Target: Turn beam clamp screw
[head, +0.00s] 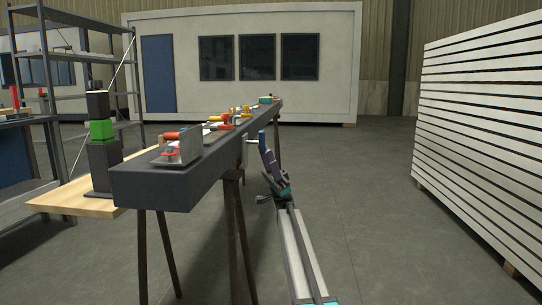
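A long dark beam (150,185) runs away from me on thin trestle legs. A small pale metal piece (249,140) shows at the beam's right side, just left of the end of my arm. It may be the beam clamp, but it is too small to make out its screw. My gripper (262,138) is at the end of my raised arm, to the right of the beam and close to this piece. I cannot tell whether they touch. The fingers are too small to show whether they are open or shut.
A metal plate (189,146) and several orange and yellow tools lie along the beam top. A wooden board (75,197) with a black and green device (101,130) is at the left. A tall panel stack (480,140) stands right. The floor between is clear.

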